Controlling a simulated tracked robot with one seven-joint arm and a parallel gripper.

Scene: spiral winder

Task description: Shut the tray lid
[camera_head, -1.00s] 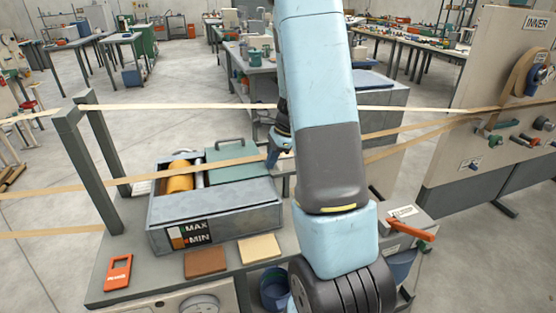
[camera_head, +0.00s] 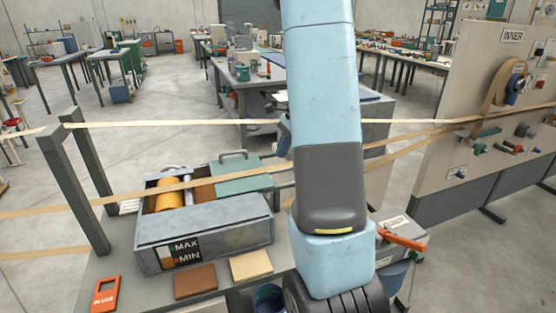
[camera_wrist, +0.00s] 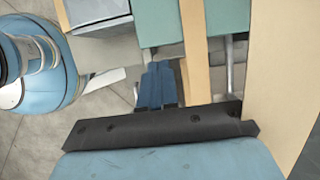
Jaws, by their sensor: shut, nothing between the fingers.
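The grey metal tray (camera_head: 215,232) with a MAX/MIN label stands on the bench. Its green lid (camera_head: 248,181) with a dark handle (camera_head: 238,154) sits to the right, leaving the left part open. A yellow roller (camera_head: 169,194) and a brown surface show in that opening. Green panels that look like the lid (camera_wrist: 228,16) show at the top of the wrist view. My gripper (camera_wrist: 160,68) is shut and empty, its blue fingers close below the green panels; I cannot tell whether they touch. In the head view my arm hides most of it.
Tan belts (camera_head: 120,193) cross over the tray and past my arm; one belt (camera_wrist: 196,55) runs right beside my fingers. A grey post frame (camera_head: 75,185) stands left of the tray. An orange-handled device (camera_head: 402,240) is at the bench's right. Brown and cream blocks lie in front.

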